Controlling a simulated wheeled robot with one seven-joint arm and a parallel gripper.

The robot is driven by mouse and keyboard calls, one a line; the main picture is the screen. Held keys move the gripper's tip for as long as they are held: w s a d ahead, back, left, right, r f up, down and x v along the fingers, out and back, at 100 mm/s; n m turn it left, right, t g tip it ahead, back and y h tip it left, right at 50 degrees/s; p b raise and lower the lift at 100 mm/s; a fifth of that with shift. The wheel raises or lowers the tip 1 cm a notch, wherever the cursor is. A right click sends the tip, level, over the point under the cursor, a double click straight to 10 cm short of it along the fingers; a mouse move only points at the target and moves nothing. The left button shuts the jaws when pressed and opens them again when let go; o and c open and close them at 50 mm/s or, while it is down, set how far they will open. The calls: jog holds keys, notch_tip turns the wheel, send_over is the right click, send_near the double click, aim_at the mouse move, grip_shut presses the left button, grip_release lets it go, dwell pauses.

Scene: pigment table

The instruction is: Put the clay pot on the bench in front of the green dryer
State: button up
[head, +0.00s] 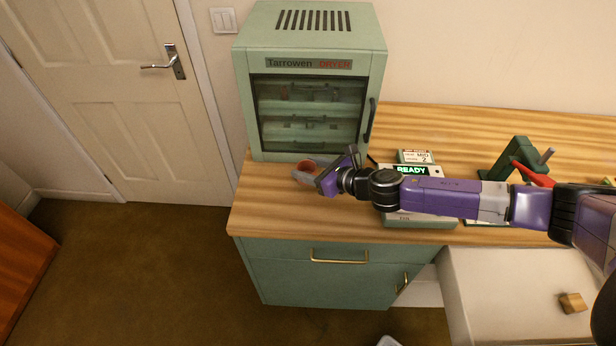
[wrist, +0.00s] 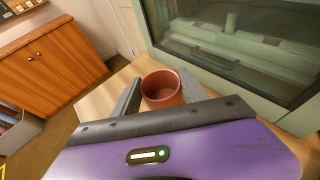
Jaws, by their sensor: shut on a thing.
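The clay pot (head: 307,165) is a small reddish-brown open cup. In the head view it is just in front of the green dryer (head: 310,66), over the left part of the wooden bench (head: 262,208). My gripper (head: 303,178) is shut on it. In the wrist view the pot (wrist: 161,88) is upright and empty inside, between the two grey fingers. I cannot tell whether its base touches the bench. The dryer's glass door is shut, with shelves and things behind it. The pot's lower part is hidden by my gripper.
A device with a green READY display (head: 411,170) stands right of the pot, partly behind my arm. A green stand (head: 515,155) with a red part is farther right. The dryer's dark handle (head: 370,121) sticks out. The bench's left front corner is clear.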

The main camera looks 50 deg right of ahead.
jog(key=shift+f, duration=1.85)
jog(key=shift+f, duration=0.1)
jog(key=o, duration=1.5)
